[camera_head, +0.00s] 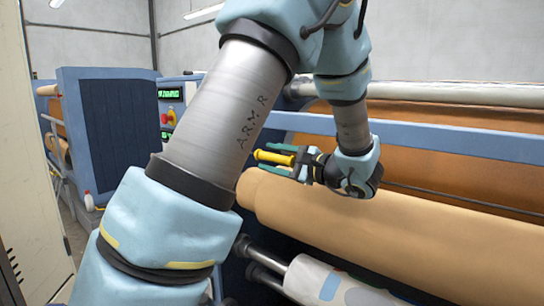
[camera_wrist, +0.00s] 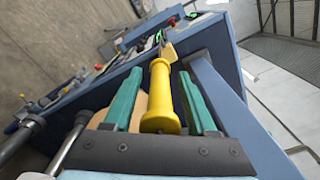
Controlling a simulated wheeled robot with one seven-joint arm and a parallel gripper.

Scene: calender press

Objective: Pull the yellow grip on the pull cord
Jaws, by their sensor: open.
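The yellow grip (camera_head: 272,157) is a short bar with flared ends. The fingers stand apart, with a narrow gap visible on each side of the grip. The pull cord itself cannot be made out in either view.
A control panel (camera_head: 171,112) with a red button stands to the left, partly behind my arm. A printed roll (camera_head: 330,284) lies low in front.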

